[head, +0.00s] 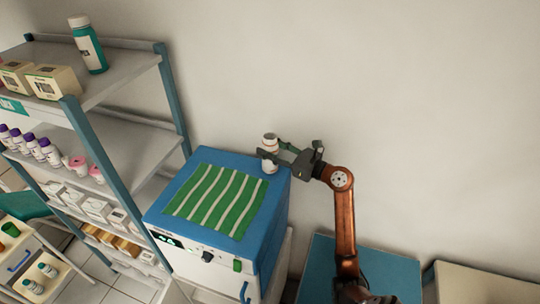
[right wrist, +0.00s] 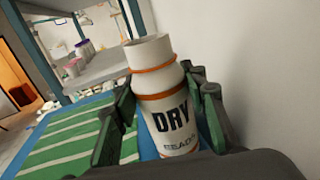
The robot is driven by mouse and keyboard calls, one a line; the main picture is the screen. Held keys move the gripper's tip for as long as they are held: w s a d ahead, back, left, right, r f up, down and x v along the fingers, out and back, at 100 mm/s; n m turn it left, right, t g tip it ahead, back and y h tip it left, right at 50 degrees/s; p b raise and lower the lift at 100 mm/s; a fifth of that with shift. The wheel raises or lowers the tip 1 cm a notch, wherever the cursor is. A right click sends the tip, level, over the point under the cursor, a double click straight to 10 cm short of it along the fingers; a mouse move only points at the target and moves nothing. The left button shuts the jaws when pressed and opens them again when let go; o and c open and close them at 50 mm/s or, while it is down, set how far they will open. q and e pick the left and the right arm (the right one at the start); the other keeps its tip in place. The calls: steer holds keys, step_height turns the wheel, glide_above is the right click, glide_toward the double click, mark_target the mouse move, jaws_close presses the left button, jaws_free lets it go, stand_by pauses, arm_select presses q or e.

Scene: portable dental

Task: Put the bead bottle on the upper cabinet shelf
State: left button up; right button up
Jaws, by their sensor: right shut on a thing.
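The bead bottle (head: 269,146) is white with orange bands; in the right wrist view the bottle (right wrist: 160,95) shows the print "DRY" and, below it, partly hidden letters. My right gripper (head: 277,155) is shut on it, with its fingers on both sides of the body. In the head view the bottle is upright at the far right corner of the blue-topped cabinet; I cannot tell whether it touches the top. The shelf unit (head: 110,85) stands at the left, with a green-and-white bottle (head: 88,45) and boxes on its top shelf. My left gripper is not in view.
A green-and-white striped cloth (head: 215,200) lies on the blue cabinet top (head: 180,178). Blue posts (head: 172,95) edge the shelf unit. Lower shelves hold purple-capped bottles (head: 40,148), pink-lidded jars and boxes. The right part of the top shelf (head: 125,65) is bare. A wall stands behind.

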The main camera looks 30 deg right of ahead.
steer(key=c, duration=0.8)
jaws_close()
steer(key=shift+r, duration=0.1)
